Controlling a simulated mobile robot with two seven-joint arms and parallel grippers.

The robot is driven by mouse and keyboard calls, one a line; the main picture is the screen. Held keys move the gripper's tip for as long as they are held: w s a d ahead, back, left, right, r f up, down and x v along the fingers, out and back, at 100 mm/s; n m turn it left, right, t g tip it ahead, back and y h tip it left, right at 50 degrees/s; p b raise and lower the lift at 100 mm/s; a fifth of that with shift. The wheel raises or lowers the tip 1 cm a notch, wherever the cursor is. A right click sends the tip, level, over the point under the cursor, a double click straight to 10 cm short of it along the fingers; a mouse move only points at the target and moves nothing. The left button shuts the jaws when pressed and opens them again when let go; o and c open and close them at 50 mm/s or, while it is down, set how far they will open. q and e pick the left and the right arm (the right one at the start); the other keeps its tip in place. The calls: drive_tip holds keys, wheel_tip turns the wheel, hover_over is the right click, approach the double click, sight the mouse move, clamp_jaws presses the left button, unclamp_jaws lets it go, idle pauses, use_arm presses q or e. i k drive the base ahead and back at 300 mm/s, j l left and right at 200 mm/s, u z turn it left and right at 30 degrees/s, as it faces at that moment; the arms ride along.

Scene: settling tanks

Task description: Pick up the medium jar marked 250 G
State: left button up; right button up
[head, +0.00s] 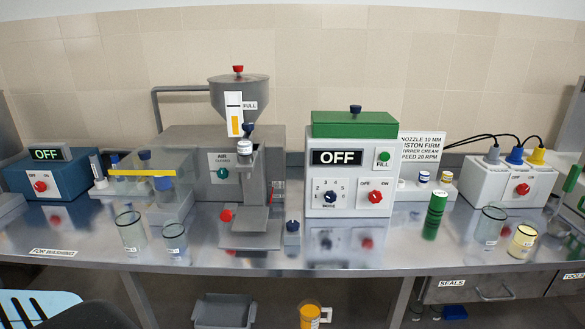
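Several clear jars with small white labels stand on the steel bench. A taller jar (131,234) and a shorter jar (174,243) stand at the left front. Another tall clear jar (489,226) stands at the right, next to a short jar with pale yellow contents (522,242). The label print is too small to read, so I cannot tell which jar is marked 250 G. Neither of my grippers can be made out in the head view.
A grey filling machine with a hopper (239,92) and a white control box reading OFF (348,178) stand mid-bench. A green cylinder (435,214) stands right of the box. A blue OFF box (47,178) is at left. Bare steel (80,225) lies before it.

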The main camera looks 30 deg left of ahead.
sight(173, 232)
drive_tip(key=u, duration=1.9)
drive_tip(key=i+u, duration=0.35)
drive_tip(key=i, duration=1.05)
